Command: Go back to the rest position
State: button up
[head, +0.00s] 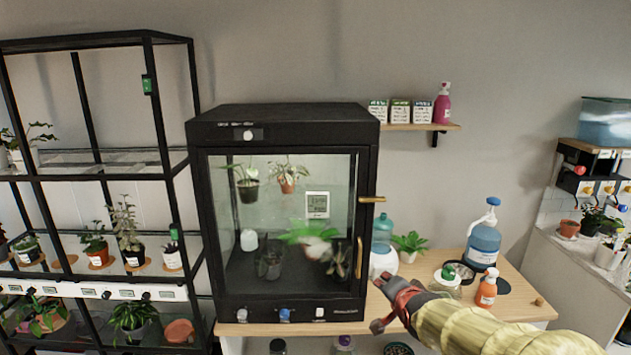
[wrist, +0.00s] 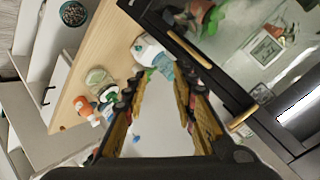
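My gripper (head: 380,303) is in front of the wooden bench, just right of the lower right corner of the black glass-fronted cabinet (head: 290,120). In the wrist view, my gripper (wrist: 160,82) has its two fingers spread wide. Nothing is held between them. The cabinet door (head: 222,215) looks shut, with a brass handle (head: 359,258) on its right side. The handle (wrist: 190,50) also shows in the wrist view.
A white and teal bottle (head: 383,236) stands on the bench (head: 525,308) behind my gripper. A blue pump bottle (head: 484,243) and an orange bottle (head: 487,288) stand to the right. A black plant rack (head: 100,177) is at left.

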jog(key=s+f+n+g, duration=0.2)
jog(key=s+n+g, duration=0.25)
jog(key=s, duration=1.15)
jog(key=s+f+n+g, duration=0.1)
jog(key=s+n+g, duration=0.35)
jog(key=s, duration=1.15)
jog(key=shift+s+a+r+n+t, duration=0.2)
jog(key=shift+s+r+t, duration=0.25)
jog(key=shift+s+r, duration=0.2)
jog(key=shift+s+a+r+n+t, duration=0.2)
jog(key=shift+s+r+t, duration=0.3)
jog(key=shift+s+r, duration=0.15)
jog(key=shift+s+a+r+n+t, duration=0.2)
jog(key=shift+s+r+t, duration=0.25)
jog(key=shift+s+r, duration=0.15)
